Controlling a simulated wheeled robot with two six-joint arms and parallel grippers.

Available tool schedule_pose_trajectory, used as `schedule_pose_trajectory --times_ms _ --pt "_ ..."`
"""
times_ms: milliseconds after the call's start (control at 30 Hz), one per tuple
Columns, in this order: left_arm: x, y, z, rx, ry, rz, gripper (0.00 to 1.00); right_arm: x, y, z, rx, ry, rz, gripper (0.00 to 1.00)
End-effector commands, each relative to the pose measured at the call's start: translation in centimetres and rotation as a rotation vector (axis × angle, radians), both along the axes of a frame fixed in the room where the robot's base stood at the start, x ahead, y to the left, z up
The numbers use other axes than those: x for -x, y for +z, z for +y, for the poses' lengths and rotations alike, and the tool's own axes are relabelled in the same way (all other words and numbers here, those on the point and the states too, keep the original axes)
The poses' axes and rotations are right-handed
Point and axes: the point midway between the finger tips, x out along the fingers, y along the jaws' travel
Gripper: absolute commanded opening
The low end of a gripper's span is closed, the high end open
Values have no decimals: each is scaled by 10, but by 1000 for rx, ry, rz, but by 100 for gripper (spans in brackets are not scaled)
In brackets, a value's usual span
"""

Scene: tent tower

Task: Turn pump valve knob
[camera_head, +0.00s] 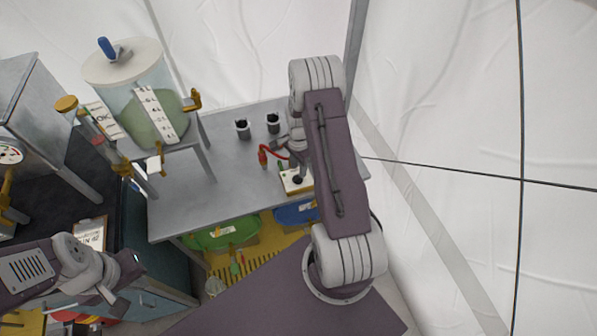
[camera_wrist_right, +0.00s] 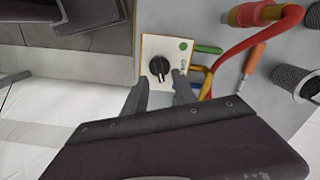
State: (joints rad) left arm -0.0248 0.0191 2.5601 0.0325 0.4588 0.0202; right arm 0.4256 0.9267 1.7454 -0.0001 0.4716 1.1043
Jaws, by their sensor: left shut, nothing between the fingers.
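The black pump valve knob (camera_wrist_right: 160,66) sits on a small cream panel (camera_wrist_right: 152,45) with a green dot, in the right wrist view. My right gripper (camera_wrist_right: 160,82) is open, with one finger on each side just below the knob. Whether a finger touches the knob cannot be told. In the head view the panel (camera_head: 290,188) and knob (camera_head: 297,180) lie on the grey table, partly covered by my right arm, which also hides most of that gripper. My left gripper (camera_head: 107,296) is shut and empty at the lower left, far from the knob.
Red hoses and fittings (camera_wrist_right: 285,35) run close beside the panel. Two dark cups (camera_head: 242,130) stand behind on the grey table (camera_head: 185,212). A tank with green liquid (camera_head: 150,115) stands at left. Green and blue bags (camera_head: 222,235) lie below the table. White tent wall is at right.

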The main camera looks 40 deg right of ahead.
Motion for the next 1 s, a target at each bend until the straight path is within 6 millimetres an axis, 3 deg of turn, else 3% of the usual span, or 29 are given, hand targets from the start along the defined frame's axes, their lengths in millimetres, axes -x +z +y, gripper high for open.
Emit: schedule_pose_trajectory --times_ms 200,500,533,633,1000 --pt "0 5 0 0 0 0 0 0 -32 0 0 1 -1 33" --pt "0 5 0 0 0 0 0 -1 -38 0 1 1 -2 33" --pt "0 5 0 0 0 0 0 -1 -38 0 1 1 -2 30" --pt "0 5 0 0 0 0 0 -1 -38 0 1 1 -2 2" --pt "0 4 0 0 0 0 0 -1 -38 0 1 26 -2 0"
